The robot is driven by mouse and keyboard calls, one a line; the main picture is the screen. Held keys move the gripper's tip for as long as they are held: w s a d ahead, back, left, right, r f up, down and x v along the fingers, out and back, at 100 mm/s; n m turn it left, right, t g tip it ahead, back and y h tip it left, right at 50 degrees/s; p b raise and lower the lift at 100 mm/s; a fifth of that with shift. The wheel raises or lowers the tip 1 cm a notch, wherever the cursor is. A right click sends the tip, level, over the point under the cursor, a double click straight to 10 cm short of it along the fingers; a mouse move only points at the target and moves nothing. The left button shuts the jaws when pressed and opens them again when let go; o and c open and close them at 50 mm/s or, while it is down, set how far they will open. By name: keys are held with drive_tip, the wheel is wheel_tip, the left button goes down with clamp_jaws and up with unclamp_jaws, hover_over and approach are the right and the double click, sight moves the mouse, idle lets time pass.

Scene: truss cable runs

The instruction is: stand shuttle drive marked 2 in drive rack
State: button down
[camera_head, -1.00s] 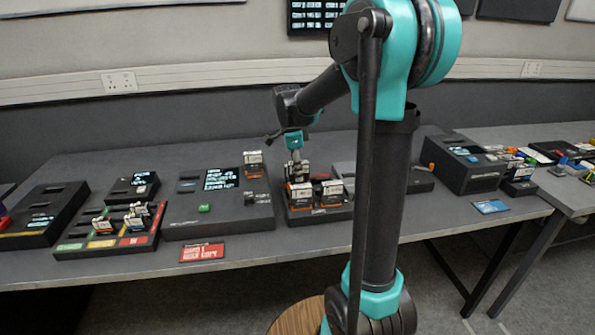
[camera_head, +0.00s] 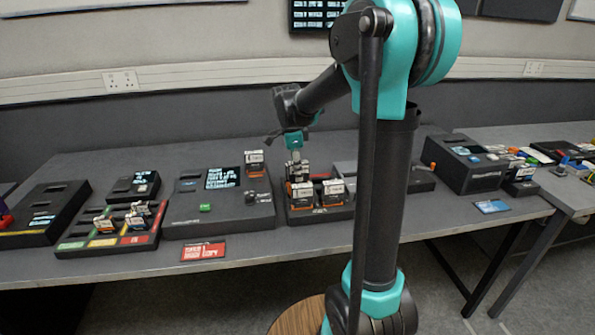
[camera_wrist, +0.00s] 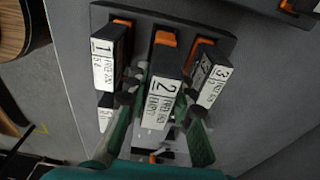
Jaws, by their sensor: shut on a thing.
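The shuttle drive marked 2 (camera_wrist: 162,98) is a dark block with a white label, held between the two fingers of my gripper (camera_wrist: 158,112). In the wrist view it stands out between drive 1 (camera_wrist: 104,60) on the left and drive 3 (camera_wrist: 211,80) on the right. The dark drive rack (camera_wrist: 150,16) lies below them; whether drive 2 is seated in it or just above it I cannot tell. In the head view my gripper (camera_head: 296,163) is low over the rack (camera_head: 318,213), behind two front drives (camera_head: 302,195) (camera_head: 333,190). Drive 2 is mostly hidden there.
Left of the rack is a dark console (camera_head: 225,212) with a screen, a green button and a drive at its back right corner. A dark box (camera_head: 465,172) stands to the right.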

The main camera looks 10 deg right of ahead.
drive_tip(key=shift+f, duration=2.05)
idle(2.0)
drive_tip(key=c, duration=0.9)
unclamp_jaws()
drive_tip(key=shift+r, duration=0.1)
drive_tip(key=shift+r, duration=3.65)
drive_tip(key=shift+s, duration=0.1)
